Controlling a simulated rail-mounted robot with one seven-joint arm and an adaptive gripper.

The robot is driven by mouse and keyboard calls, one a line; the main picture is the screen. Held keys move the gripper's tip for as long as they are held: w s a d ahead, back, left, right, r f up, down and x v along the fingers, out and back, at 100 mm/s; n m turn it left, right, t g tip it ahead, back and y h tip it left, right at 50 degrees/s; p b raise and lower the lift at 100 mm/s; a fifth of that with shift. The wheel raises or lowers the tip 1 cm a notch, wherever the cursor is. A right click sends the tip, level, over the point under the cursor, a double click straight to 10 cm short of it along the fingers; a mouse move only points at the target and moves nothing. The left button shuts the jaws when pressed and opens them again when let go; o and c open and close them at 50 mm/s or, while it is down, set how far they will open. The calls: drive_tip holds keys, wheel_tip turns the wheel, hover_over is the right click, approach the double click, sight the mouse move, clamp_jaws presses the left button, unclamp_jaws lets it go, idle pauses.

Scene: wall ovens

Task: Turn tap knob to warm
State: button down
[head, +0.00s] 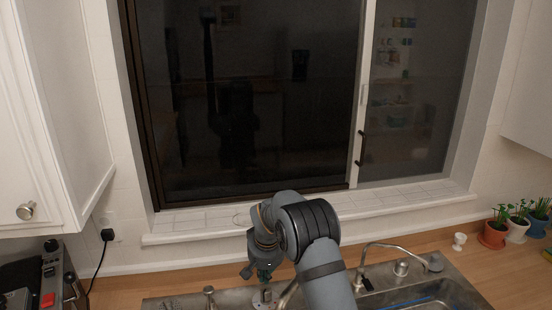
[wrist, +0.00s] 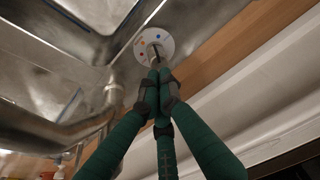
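The tap knob (wrist: 155,58) shows in the wrist view as a thin grey stem in front of a white disc (wrist: 142,42) with red, orange and blue dots. My gripper (wrist: 160,80) has green fingers with dark pads, and their tips are drawn together right at the stem. The fingertips hide the stem's end, so I cannot tell whether they hold it or only touch it. In the head view my gripper (head: 263,276) points down over the back edge of the sink (head: 180,302), and my arm hides part of the tap there.
A curved faucet (head: 395,247) stands right of my arm. Potted plants (head: 493,234) and a small white cup (head: 459,241) sit on the wooden counter at the right. A window with a sill (head: 390,200) is behind. A cabinet (head: 50,120) hangs at the left above an appliance (head: 45,275).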

sight(264, 295)
drive_tip(key=shift+n, duration=0.3)
drive_tip(key=f+b, duration=0.3)
drive_tip(key=f, duration=0.1)
drive_tip(key=f+b, duration=0.2)
drive_tip(key=f, duration=0.1)
drive_tip(key=shift+s+a+b, duration=0.3)
drive_tip(key=shift+s, duration=0.2)
drive_tip(key=shift+f, duration=0.1)
drive_tip(key=shift+w+d+r, duration=0.15)
drive_tip(key=shift+w+r, duration=0.05)
drive_tip(key=shift+w, duration=0.15)
